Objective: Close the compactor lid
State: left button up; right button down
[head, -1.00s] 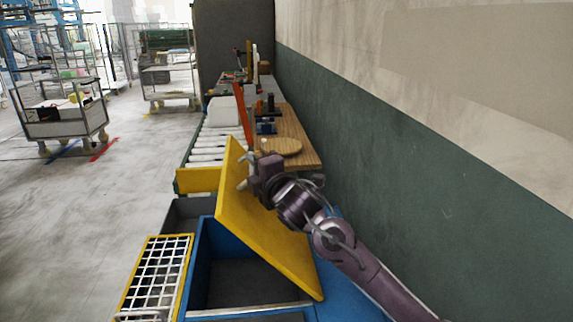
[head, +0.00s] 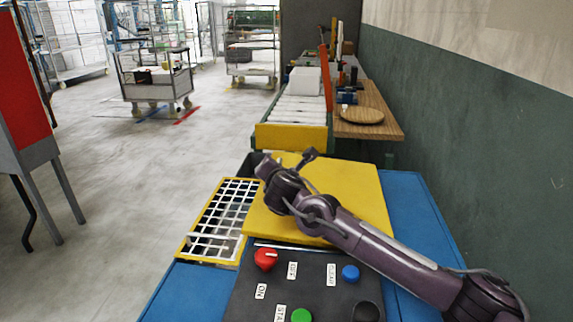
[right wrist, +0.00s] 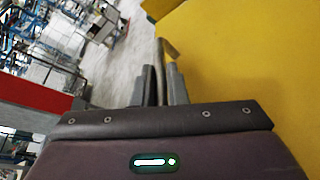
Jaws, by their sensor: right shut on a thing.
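The yellow compactor lid (head: 352,190) lies about flat over the opening of the blue compactor (head: 412,205); the opening is hidden. I cannot tell whether the lid rests fully on the rim. My right arm reaches across the lid, and my right gripper (head: 266,164) is at its far left edge. In the right wrist view the fingers (right wrist: 164,88) are shut on the lid's curved bar handle (right wrist: 167,50), with the yellow lid (right wrist: 240,60) to the right. My left gripper is not in view.
A control panel (head: 305,270) with a red knob (head: 265,258), green button and blue button is in front of the lid. A white grid in a yellow frame (head: 215,222) is at the left. A roller conveyor (head: 300,108) and wooden table (head: 375,130) stand behind.

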jog(key=shift+a+f, duration=0.15)
jog(key=shift+f, duration=0.5)
jog(key=shift+w+f+n+b, duration=0.1)
jog(key=shift+f+n+b, duration=0.15)
jog(key=shift+n+b, duration=0.1)
jog(key=shift+a+f, duration=0.1)
jog(key=shift+f, duration=0.25)
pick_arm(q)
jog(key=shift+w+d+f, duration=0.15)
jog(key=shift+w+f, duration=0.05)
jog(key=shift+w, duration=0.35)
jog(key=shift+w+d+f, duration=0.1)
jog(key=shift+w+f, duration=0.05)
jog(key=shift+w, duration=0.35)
pick_arm(e)
jog(key=shift+f, duration=0.1)
jog(key=shift+f, duration=0.15)
jog(key=c, duration=1.5)
grip_release()
jog(key=shift+o, duration=0.2)
